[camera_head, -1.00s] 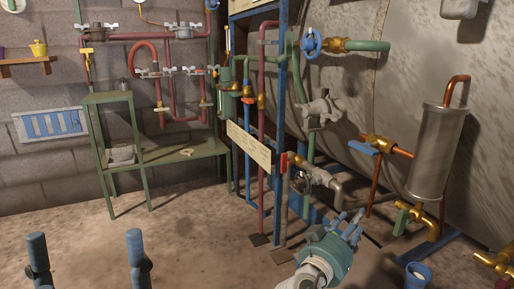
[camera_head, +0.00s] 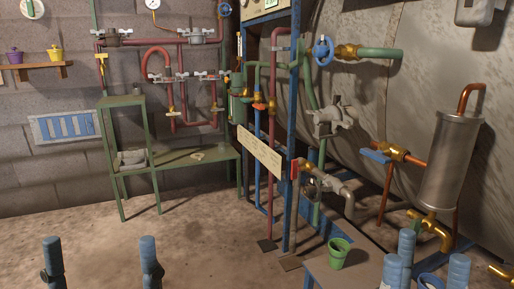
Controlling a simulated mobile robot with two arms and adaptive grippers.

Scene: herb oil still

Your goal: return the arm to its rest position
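My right gripper (camera_head: 429,256) shows at the lower right, with its blue rounded fingers pointing up. A gap shows between the fingers, and nothing is seen held there. Its palm and arm are cut off by the bottom edge. My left gripper (camera_head: 101,255) is at the lower left, with two blue fingers standing wide apart and only floor seen between them. Its base is also out of the picture.
A green cup (camera_head: 340,251) stands on a low grey bench (camera_head: 322,268) left of my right gripper. A metal cylinder (camera_head: 449,160) with copper pipes stands behind. Valved pipes and a green shelf (camera_head: 187,160) are farther back.

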